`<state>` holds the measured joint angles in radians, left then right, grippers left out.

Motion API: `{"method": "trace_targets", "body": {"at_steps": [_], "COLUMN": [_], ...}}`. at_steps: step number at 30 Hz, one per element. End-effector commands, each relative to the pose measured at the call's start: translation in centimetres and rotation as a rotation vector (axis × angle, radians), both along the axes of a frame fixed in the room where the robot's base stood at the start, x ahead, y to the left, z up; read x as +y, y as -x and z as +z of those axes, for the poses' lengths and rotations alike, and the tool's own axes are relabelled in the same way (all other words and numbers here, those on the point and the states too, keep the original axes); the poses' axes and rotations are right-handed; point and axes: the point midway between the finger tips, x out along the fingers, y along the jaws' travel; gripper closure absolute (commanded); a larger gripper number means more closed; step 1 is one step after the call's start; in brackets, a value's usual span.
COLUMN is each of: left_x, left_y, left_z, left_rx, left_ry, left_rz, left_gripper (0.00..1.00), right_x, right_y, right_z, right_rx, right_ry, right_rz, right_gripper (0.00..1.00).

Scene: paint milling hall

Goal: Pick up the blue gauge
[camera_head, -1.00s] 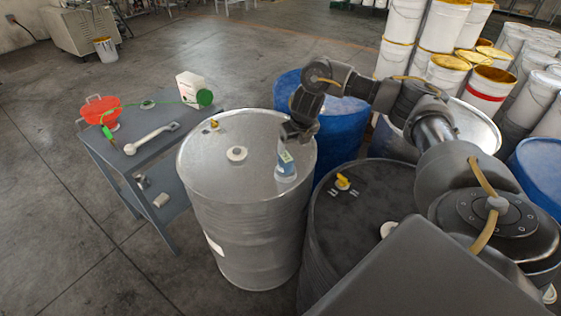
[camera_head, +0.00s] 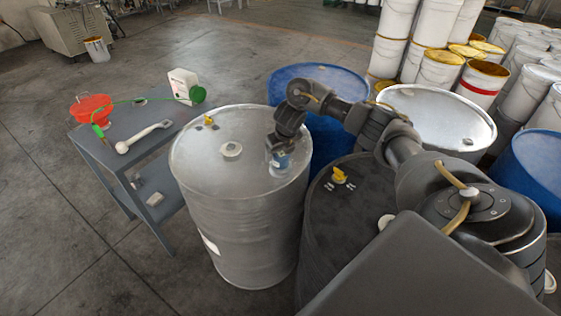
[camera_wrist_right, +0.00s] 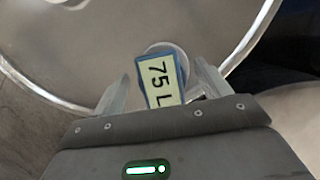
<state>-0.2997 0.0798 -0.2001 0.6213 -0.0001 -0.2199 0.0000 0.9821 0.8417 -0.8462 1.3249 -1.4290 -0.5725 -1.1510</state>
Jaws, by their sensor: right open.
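The blue gauge (camera_head: 282,162) stands on the right side of the top of the silver drum (camera_head: 245,225), near its rim. In the right wrist view the gauge (camera_wrist_right: 163,82) shows a pale label reading "75 L" with a blue border. A pale round part shows behind the label. My right gripper (camera_head: 280,153) has come down over the gauge and hides its upper part. In the wrist view its two fingers are apart, one on each side of the gauge, with a visible gap on the left. My left gripper is out of view.
The silver drum top also carries a white cap (camera_head: 231,149) and a yellow bung (camera_head: 209,120). A black drum (camera_head: 325,235) and a blue drum (camera_head: 330,130) stand close by. A grey table (camera_head: 150,215) at left holds a red funnel (camera_head: 92,106) and a white wrench-like tool (camera_head: 142,138).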

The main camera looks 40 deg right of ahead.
Motion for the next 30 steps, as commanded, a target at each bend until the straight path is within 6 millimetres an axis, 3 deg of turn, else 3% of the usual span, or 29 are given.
{"method": "trace_targets", "body": {"at_steps": [5, 12, 25, 30], "left_x": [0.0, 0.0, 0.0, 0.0], "left_y": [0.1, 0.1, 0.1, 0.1], "left_z": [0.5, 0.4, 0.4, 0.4], "left_rx": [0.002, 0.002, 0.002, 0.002], "left_ry": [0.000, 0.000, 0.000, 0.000], "left_rz": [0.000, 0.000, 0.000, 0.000], "left_gripper": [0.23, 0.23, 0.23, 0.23], "right_x": [-0.2, -0.2, -0.2, -0.2], "right_y": [-0.4, -0.5, -0.5, -0.5], "right_z": [-1.4, -1.6, -1.5, -1.4], "right_rx": [0.000, -0.002, -0.002, -0.003], "right_ry": [0.002, 0.002, 0.002, 0.002], "right_rz": [-0.002, -0.001, -0.001, -0.002], "right_gripper": [0.24, 0.24, 0.80, 0.81]}}
